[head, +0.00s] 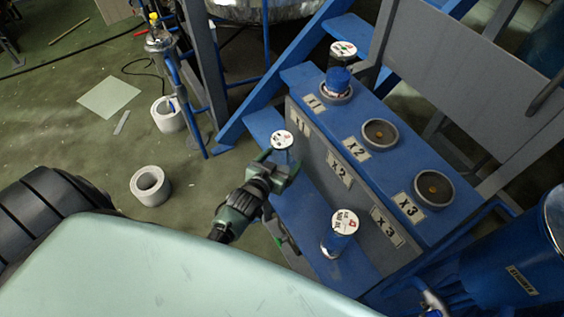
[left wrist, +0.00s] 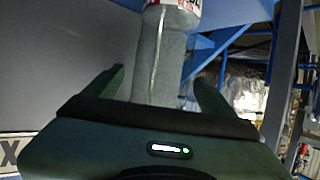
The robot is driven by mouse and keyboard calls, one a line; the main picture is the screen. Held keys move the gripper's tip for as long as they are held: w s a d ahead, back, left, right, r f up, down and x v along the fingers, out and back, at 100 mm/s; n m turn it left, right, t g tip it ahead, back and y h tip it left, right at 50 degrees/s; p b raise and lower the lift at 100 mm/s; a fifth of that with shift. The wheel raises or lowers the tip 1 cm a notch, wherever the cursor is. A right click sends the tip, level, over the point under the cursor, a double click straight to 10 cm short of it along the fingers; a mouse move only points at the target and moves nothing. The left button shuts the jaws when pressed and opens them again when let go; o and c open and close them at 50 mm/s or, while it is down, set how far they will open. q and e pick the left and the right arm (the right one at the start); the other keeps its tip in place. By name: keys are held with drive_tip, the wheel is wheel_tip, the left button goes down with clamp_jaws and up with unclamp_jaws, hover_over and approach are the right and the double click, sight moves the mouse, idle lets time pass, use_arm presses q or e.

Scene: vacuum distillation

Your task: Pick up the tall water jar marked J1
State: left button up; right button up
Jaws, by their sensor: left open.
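A jar with a white marked lid (head: 282,139) stands in front of the blue bench in the head view, its lower body partly hidden by my gripper. I cannot read its marking. My left gripper (head: 280,164) is open right at this jar. In the left wrist view a tall grey, see-through jar (left wrist: 160,60) stands upright between the two open fingers (left wrist: 160,85), its top cut off by the frame. The fingers appear on either side of it; contact cannot be told. Two other white-lidded jars show, one at front (head: 341,226) and one at back (head: 343,50). My right gripper is not in view.
The blue bench (head: 400,160) carries labels X1, X2 and X3. Round sockets at X2 (head: 380,134) and X3 (head: 434,188) look empty of jars. Blue rails and a grey panel (head: 470,60) stand around.

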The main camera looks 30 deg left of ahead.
use_arm(q)
drive_tip(key=shift+w+f, duration=0.15)
drive_tip(key=shift+w, duration=0.05)
drive_tip(key=c, duration=1.8)
